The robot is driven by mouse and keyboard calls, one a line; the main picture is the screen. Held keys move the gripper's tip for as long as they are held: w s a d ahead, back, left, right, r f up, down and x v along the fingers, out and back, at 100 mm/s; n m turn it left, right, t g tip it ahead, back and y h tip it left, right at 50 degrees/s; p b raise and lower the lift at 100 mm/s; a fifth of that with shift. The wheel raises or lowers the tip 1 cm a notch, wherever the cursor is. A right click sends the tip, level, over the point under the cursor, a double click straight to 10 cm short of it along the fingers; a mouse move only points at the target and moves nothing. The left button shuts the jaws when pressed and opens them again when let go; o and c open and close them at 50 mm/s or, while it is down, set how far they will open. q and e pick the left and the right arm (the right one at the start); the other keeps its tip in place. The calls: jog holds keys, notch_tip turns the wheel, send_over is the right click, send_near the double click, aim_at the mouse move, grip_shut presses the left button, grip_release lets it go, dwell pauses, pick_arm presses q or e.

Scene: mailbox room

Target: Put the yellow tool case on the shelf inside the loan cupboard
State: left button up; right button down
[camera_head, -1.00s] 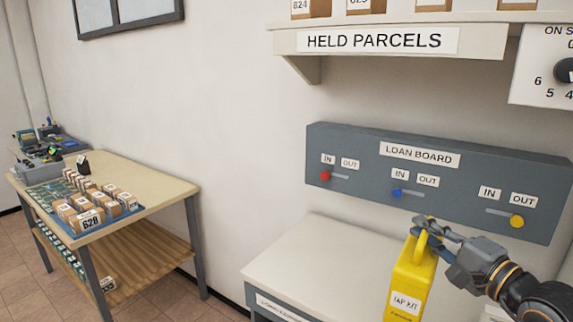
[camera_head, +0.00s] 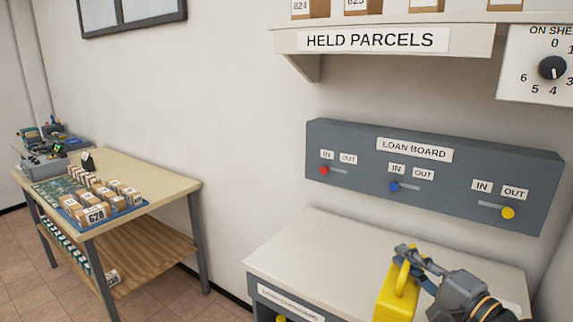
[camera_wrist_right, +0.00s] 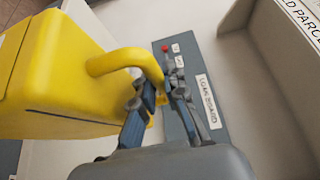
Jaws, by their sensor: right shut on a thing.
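The yellow tool case (camera_head: 394,297) hangs by its handle from my right gripper (camera_head: 408,262), in front of the cupboard top at the lower right of the head view. My right gripper is shut on the handle. In the right wrist view the case (camera_wrist_right: 50,75) fills the left side, and the fingers (camera_wrist_right: 158,98) close around its looped handle. The loan cupboard (camera_head: 290,305) stands below the loan board, with a pale top and a label on its front edge. A little yellow shows under that edge; most of its inside is out of frame. My left gripper is not in view.
The grey loan board (camera_head: 430,185) has red, blue and yellow sliders on the wall. The held parcels shelf (camera_head: 400,40) is above, with a dial (camera_head: 550,68) at its right. A wooden table (camera_head: 165,190) with a parcel tray stands left; floor shows between.

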jog(key=s+a+f, duration=0.6)
jog(key=s+f, duration=0.2)
jog(key=f, duration=0.1)
jog(key=s+d+f+m+t+h, duration=0.1)
jog(key=s+d+f+m+h, duration=0.1)
jog(key=s+f+m+h, duration=0.3)
jog(key=s+f+h, duration=0.1)
jog(key=s+h, duration=0.1)
jog(key=s, duration=0.2)
jog(key=shift+s+d+t+h, duration=0.15)
jog(key=shift+s+t+h, duration=0.15)
jog(key=shift+t+h, duration=0.1)
